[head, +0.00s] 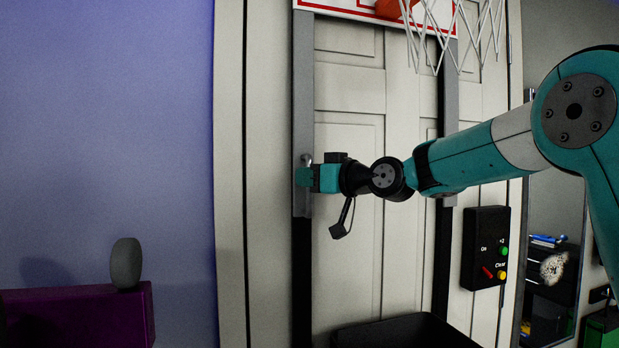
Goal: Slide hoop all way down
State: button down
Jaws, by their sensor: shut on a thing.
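The basketball hoop shows at the top of the head view, with a white, red-lined backboard (340,6), an orange rim part (390,8) and a white net (440,30). Its top is cut off. Two grey side bars (303,90) run down from the backboard over black rails (301,270) in front of a pale panelled door. My gripper (304,177) is at the lower part of the left grey bar, shut on a small metal knob (307,158) there. The gripper's fingers hide most of the knob.
A black control box (485,247) with buttons and a red switch is right of the rails. A black bin (400,332) stands below the hoop. A purple block (85,318) with a grey rounded object (126,263) is at lower left. Dark shelving (550,270) is at right.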

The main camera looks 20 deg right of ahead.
jog(key=shift+f, duration=0.1)
notch_tip(320, 180, down, 32)
jog(key=b, duration=3.2)
jog(key=c, duration=1.1)
grip_release()
notch_tip(320, 180, up, 20)
jog(key=p, duration=0.5)
